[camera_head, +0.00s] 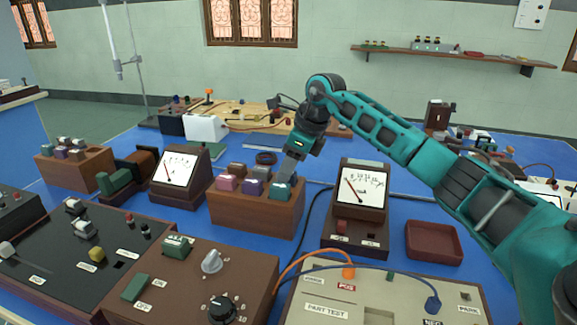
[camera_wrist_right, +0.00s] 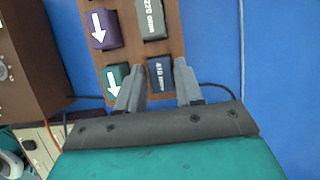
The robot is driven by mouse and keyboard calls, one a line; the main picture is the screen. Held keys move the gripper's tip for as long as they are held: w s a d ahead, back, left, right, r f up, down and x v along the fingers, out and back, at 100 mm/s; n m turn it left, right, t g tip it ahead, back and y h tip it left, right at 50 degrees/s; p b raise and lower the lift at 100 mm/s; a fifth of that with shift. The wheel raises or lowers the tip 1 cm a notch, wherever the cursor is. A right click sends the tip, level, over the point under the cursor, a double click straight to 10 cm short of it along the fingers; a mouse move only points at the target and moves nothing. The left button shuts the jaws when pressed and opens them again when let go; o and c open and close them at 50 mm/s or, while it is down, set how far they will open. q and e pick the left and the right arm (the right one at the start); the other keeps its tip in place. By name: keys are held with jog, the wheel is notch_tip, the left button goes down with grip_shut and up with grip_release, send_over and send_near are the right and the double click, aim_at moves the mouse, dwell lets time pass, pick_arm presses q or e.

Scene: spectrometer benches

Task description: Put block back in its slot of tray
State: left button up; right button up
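The wooden tray (camera_head: 255,222) stands on the blue bench in the middle of the head view, with two rows of coloured blocks in it. My right gripper (camera_head: 287,172) points down at the tray's right end. In the right wrist view its fingers (camera_wrist_right: 158,80) lie close along both sides of a dark blue block (camera_wrist_right: 159,72) labelled 510, which stands in line with the grey block (camera_wrist_right: 151,18). The fingers appear shut on it. Its lower part is hidden, so its depth in the slot is unclear. The teal block (camera_wrist_right: 116,80) is beside the left finger. My left gripper is not in view.
A meter (camera_head: 362,188) stands right of the tray and another meter (camera_head: 180,170) left of it. A second block tray (camera_head: 75,172) is at the far left. A dark red empty tray (camera_head: 433,243) lies to the right. Cables and control boxes fill the front.

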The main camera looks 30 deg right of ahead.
jog(key=o, duration=0.3)
jog(key=shift+o, duration=0.2)
jog(key=p+v, duration=0.1)
jog(key=v, duration=1.2)
jog(key=shift+f, duration=0.2)
